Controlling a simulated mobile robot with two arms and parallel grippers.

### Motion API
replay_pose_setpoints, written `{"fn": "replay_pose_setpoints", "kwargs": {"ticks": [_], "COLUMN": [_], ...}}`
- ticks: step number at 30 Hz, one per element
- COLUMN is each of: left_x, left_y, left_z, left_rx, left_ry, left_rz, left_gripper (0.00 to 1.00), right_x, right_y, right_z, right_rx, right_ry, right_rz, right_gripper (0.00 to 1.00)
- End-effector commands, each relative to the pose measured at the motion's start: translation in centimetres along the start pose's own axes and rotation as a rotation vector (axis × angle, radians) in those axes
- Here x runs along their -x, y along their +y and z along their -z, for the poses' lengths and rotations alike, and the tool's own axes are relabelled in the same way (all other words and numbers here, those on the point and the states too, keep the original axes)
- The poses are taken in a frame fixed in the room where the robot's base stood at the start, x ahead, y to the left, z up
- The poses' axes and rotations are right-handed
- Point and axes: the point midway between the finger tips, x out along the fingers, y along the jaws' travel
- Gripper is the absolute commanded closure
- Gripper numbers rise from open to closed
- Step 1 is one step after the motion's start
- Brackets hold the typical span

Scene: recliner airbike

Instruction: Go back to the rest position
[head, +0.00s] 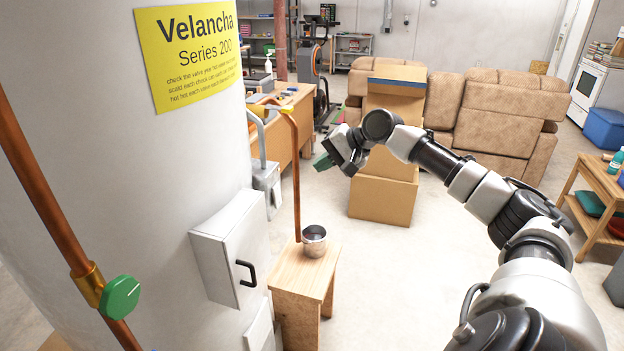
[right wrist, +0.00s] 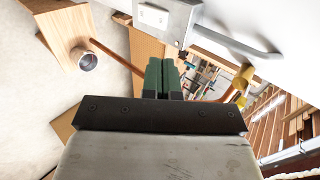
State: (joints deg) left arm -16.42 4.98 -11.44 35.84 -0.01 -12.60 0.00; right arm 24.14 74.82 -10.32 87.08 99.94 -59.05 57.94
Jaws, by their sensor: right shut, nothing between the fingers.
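My right gripper (head: 322,161) is at the end of my right arm, which reaches in from the lower right in the head view. It is held in the air to the right of the copper pipe and above the small wooden table. In the right wrist view its green fingers (right wrist: 162,78) are together with nothing between them. My left gripper is not in the head view.
A white tank (head: 180,150) with a yellow sign, a green-handled valve (head: 120,297) and a grey box (head: 222,262) fills the left. A metal pot (head: 314,241) stands on a small wooden table (head: 290,278). Cardboard boxes (head: 385,200) stand behind my arm, before a sofa (head: 500,120).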

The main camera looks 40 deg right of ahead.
Motion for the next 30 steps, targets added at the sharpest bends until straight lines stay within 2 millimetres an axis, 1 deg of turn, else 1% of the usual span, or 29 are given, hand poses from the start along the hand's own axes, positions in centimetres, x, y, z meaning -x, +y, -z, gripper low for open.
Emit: {"fn": "replay_pose_setpoints", "kwargs": {"ticks": [3,9,23,26,29,30], "left_x": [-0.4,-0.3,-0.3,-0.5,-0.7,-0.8], "left_y": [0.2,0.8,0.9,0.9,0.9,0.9], "left_z": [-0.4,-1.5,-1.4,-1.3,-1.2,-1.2], "left_rx": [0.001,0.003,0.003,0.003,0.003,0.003], "left_ry": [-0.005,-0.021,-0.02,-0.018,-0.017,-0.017], "left_rz": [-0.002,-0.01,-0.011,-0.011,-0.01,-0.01], "left_gripper": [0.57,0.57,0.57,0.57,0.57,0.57], "right_x": [0.7,0.9,0.7,-0.9,-4.2,-5.9], "right_y": [-0.1,-0.2,0.0,1.6,5.4,7.5], "right_z": [-0.1,-0.1,0.0,0.7,2.0,2.5], "right_rx": [0.002,0.001,0.001,0.007,0.027,0.041], "right_ry": [0.0,-0.002,0.001,0.02,0.064,0.087], "right_rz": [-0.002,-0.001,-0.002,-0.012,-0.041,-0.061], "right_gripper": [1.0,1.0,1.0,1.0,1.0,1.0]}}
